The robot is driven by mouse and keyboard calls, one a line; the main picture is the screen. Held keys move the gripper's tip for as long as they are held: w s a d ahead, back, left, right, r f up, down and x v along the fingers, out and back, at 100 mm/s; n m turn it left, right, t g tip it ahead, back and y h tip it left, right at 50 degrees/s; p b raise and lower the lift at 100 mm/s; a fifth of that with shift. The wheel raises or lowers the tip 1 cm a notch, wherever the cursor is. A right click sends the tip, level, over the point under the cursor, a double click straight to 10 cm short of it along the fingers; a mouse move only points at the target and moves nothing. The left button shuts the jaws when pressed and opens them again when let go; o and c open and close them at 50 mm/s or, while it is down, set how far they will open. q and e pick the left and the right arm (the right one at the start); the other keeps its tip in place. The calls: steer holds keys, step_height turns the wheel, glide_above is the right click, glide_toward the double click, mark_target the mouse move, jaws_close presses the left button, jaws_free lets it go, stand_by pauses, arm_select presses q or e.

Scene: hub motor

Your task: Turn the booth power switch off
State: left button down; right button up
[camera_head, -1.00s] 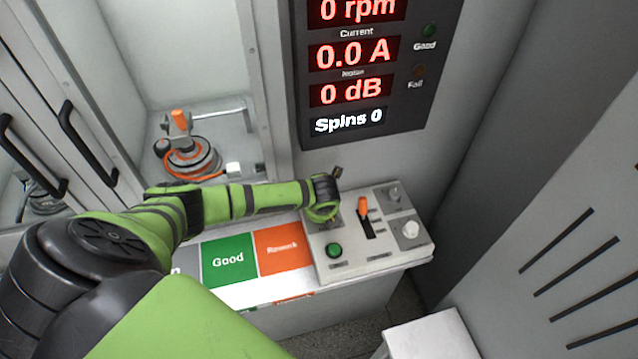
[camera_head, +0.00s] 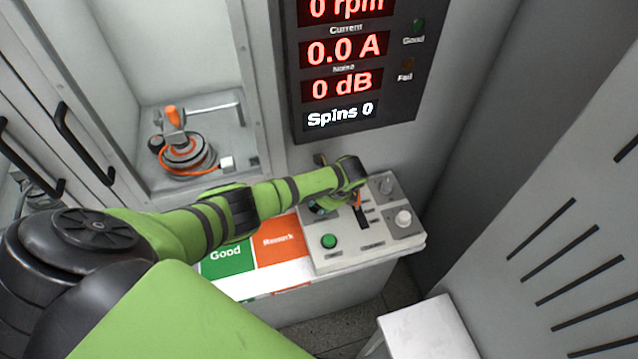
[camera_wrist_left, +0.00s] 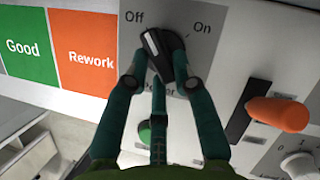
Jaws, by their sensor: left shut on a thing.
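The booth power switch is a black rotary knob (camera_wrist_left: 163,52) with a pale pointer mark, below the printed words Off and On in the left wrist view. Its pale mark points up and left, towards Off. My left gripper (camera_wrist_left: 163,72) is shut on the knob, its dark green fingers around it. In the head view the left gripper (camera_head: 322,207) is over the back left of the control panel (camera_head: 345,257), and my arm hides the knob. My right gripper is not in view.
An orange-handled lever (camera_wrist_left: 278,113) stands close right of the fingers. A green button (camera_head: 329,241) is in front, and a white knob (camera_head: 403,218) is at the panel's right. The display (camera_head: 345,80) hangs behind; a motor (camera_head: 185,152) sits in the booth.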

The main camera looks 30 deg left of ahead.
arm_select(q)
steer(key=shift+w+n, duration=0.1)
steer(key=shift+n, duration=0.4)
steer(key=c, duration=1.3)
jaws_free()
steer(key=shift+d+r, duration=0.2)
steer(key=shift+r, duration=0.3)
steer(key=v, duration=0.4)
steer(key=shift+d+r, duration=0.1)
steer(key=shift+d, duration=0.35)
steer(key=d, duration=1)
steer(key=shift+d, duration=0.5)
